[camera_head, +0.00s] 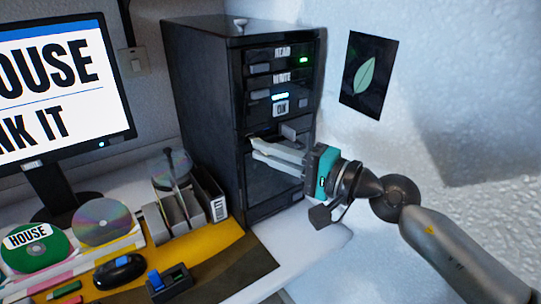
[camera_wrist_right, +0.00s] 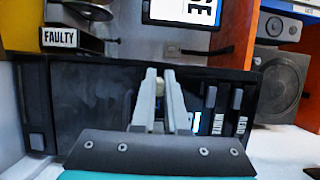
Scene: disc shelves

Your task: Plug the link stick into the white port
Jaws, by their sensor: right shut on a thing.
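My right gripper (camera_head: 255,147) reaches in from the right to the front of the black tower (camera_head: 205,110), with its fingertips at the panel below the ON label. It also shows in the wrist view (camera_wrist_right: 160,75), with its fingers closed around a small pale thing (camera_wrist_right: 159,90), which seems to be the link stick. The fingers hide most of it, and I cannot tell whether it touches the tower. I cannot make out the white port; the fingers cover part of the tower front. My left gripper is not in view.
The tower front has slots labelled READ (camera_head: 283,51) and WRITE (camera_head: 282,76). A monitor (camera_head: 128,85), discs (camera_head: 103,221), a disc rack (camera_head: 215,208) and a black mouse (camera_head: 120,271) are on the left. A leaf picture (camera_head: 368,75) hangs on the right wall. A speaker (camera_wrist_right: 278,84) shows in the wrist view.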

